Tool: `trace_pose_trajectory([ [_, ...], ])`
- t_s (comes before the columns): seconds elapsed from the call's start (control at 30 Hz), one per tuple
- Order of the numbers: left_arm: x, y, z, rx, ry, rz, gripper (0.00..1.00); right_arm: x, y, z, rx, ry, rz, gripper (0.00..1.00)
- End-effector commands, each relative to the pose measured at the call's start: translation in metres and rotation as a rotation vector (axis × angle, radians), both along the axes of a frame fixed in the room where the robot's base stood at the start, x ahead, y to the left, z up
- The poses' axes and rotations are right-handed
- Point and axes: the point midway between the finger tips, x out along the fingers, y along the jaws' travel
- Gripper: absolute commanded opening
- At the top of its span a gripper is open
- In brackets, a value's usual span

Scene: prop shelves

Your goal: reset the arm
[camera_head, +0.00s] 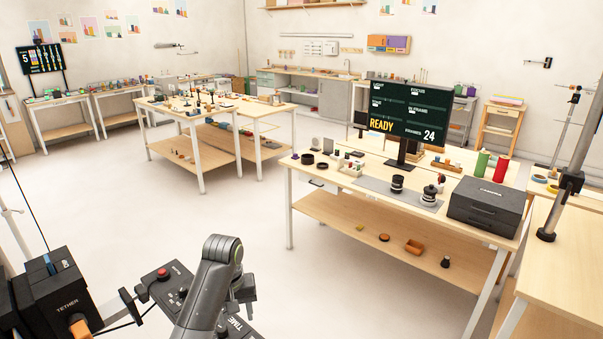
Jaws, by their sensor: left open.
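My left arm (212,285) rises from the bottom edge, left of centre, and bends over at a rounded grey elbow. My left gripper (247,296) shows small and dark just right of that link, partly hidden by it. It is open, and I see nothing held in it. It is over the open floor, well in front of the work tables and apart from them. My right arm and gripper are not in view.
The nearest table (312,207) stands at right with a black case (484,207), a monitor (408,112) and small props. Another table (150,104) stands further back. A black panel with a red button (163,274) lies beside my arm. Pale floor (120,215) is clear.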

Motion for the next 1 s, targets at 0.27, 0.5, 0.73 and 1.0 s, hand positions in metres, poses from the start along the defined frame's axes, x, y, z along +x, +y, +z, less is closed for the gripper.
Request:
trace_pose_trajectory([
  [0.27, -0.084, 0.045, -0.070, 0.007, -0.078, -0.038, 0.51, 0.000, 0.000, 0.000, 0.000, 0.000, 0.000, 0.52],
  [0.5, -0.172, 0.078, -0.098, 0.046, -0.154, -0.086, 0.51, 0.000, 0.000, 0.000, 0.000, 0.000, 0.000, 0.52],
  [0.73, -0.258, 0.103, -0.095, 0.107, -0.217, -0.142, 0.51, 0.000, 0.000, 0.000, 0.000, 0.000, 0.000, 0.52],
  [1.0, -0.319, 0.115, -0.075, 0.163, -0.258, -0.195, 0.51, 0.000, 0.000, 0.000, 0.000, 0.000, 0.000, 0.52],
])
